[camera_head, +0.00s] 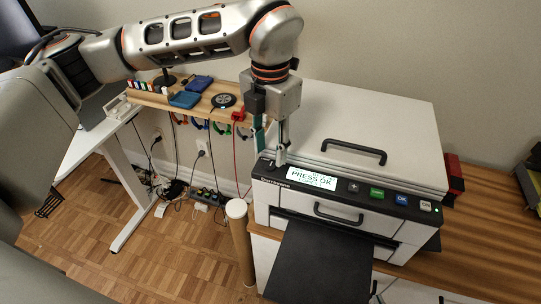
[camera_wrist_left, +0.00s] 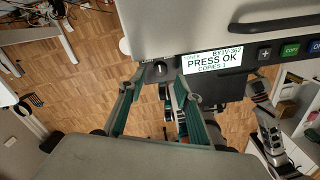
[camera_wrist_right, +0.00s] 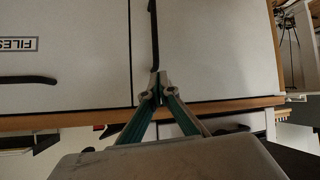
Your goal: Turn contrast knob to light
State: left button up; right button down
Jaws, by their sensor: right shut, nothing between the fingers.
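The copier (camera_head: 370,120) is a white machine with a black control panel. Its lit display (camera_head: 311,178) reads PRESS OK and shows larger in the left wrist view (camera_wrist_left: 214,61). The round dark knob (camera_wrist_left: 159,69) with a pale pointer mark sits left of the display. My left gripper (camera_head: 272,155) is over the panel's left end. In the left wrist view its fingers (camera_wrist_left: 160,78) are spread, one on each side of the knob; contact cannot be told. My right gripper (camera_wrist_right: 158,88) is shut and empty in the right wrist view, in front of white cabinet fronts. It is outside the head view.
Several buttons (camera_head: 376,194) line the panel right of the display. A black tray (camera_head: 325,262) sticks out in front. A shelf with tools (camera_head: 195,103) stands behind my left arm. Cabinet fronts with a dark handle (camera_wrist_right: 154,40) are close to my right gripper.

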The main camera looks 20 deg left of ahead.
aim_at(270, 165)
pick_arm(q)
jog(key=shift+f, duration=1.7)
grip_shut()
